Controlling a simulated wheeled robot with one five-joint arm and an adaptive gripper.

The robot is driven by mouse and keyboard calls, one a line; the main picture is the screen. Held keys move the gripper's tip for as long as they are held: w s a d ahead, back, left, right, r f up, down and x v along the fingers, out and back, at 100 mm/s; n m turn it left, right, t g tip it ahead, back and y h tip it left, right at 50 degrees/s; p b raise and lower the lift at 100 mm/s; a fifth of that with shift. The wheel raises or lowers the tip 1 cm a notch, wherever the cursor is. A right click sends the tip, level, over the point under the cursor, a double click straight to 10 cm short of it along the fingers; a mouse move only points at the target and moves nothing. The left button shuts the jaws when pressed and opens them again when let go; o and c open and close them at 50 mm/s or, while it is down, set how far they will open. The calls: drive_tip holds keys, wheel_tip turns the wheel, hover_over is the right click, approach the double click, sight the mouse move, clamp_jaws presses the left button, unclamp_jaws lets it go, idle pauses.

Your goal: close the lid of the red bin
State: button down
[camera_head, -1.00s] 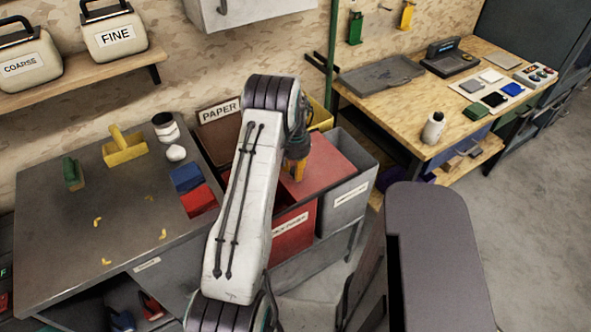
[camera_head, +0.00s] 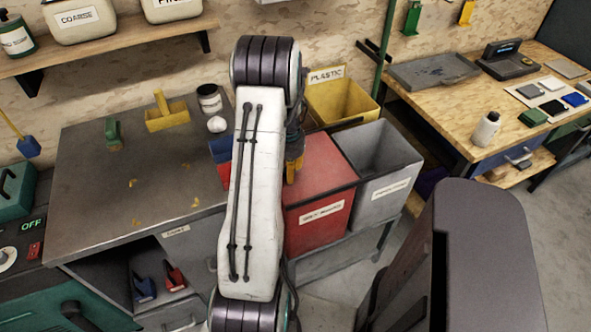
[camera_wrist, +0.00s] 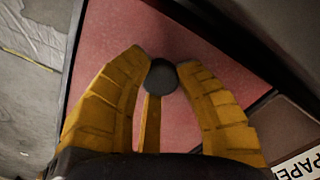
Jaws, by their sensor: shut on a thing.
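The red bin (camera_head: 317,222) stands in the row of bins just right of my arm in the head view. Its red lid (camera_head: 325,165) lies about flat over the bin's top; the arm hides its left part. The lid's red surface (camera_wrist: 180,125) also fills the middle of the wrist view. My gripper (camera_head: 293,172) is low over the lid's left side. In the wrist view, the yellow fingers of my gripper (camera_wrist: 162,72) are around a dark round knob (camera_wrist: 162,77) and shut on it. Whether the lid's edges touch the rim all round cannot be told.
A grey open bin (camera_head: 385,185) stands right of the red bin, and a yellow open bin (camera_head: 340,100) behind it. A grey workbench (camera_head: 90,190) with small items is at left. A wooden table (camera_head: 440,110) is at back right. Bare floor shows at right.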

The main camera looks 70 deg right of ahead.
drive_tip(key=shift+w+a+f, duration=0.1)
drive_tip(key=shift+a+f, duration=0.05)
drive_tip(key=shift+a, duration=0.1)
drive_tip(key=c, duration=0.8)
unclamp_jaws()
drive_tip(key=shift+w, duration=0.1)
drive_tip(key=shift+d, duration=0.1)
drive_tip(key=shift+d+r, duration=0.1)
drive_tip(key=shift+r, duration=0.6)
wheel_tip(320, 180, up, 11)
drive_tip(key=shift+f, duration=0.1)
